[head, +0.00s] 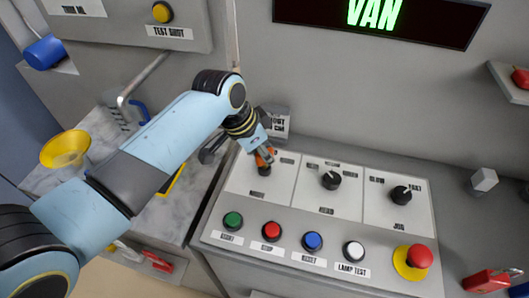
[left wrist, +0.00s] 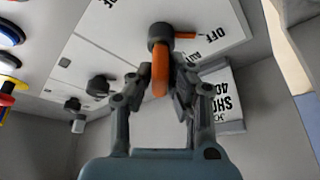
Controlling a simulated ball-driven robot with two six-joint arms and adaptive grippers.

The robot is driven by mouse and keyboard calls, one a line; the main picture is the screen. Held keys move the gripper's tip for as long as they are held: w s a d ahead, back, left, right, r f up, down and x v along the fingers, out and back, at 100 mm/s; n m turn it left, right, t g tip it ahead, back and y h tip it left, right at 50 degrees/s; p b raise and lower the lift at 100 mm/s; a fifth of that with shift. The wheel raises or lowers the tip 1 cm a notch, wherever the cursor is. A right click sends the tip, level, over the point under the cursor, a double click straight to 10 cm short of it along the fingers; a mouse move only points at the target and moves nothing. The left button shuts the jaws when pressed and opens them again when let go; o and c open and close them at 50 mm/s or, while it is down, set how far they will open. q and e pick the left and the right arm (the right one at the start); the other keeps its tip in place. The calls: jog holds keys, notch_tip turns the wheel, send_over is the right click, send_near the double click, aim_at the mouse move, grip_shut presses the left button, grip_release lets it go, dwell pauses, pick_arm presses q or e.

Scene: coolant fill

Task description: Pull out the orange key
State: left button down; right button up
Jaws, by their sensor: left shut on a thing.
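The orange key (left wrist: 160,76) sits in a dark round lock on the white panel, next to lettering that reads OFF. In the left wrist view my left gripper (left wrist: 160,85) is shut on the key, with a finger on each side of its bow. In the head view the left gripper (head: 262,155) is at the left end of the console panel, and the orange key shows partly (head: 266,154) between its fingers, just above the dark lock (head: 264,169). I cannot tell how deep the key sits in the lock. My right gripper is not in view.
The console carries two black rotary knobs (head: 330,180), (head: 401,194), a row of coloured buttons (head: 272,231) and a red emergency button (head: 419,257). A small sign (head: 277,122) stands behind the gripper. A yellow funnel (head: 66,149) is at the left.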

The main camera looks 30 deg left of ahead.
aim_at(269, 149)
pick_arm(q)
jog(key=shift+r+p, duration=0.35)
jog(key=shift+r, duration=1.7)
jog(key=shift+s, duration=0.15)
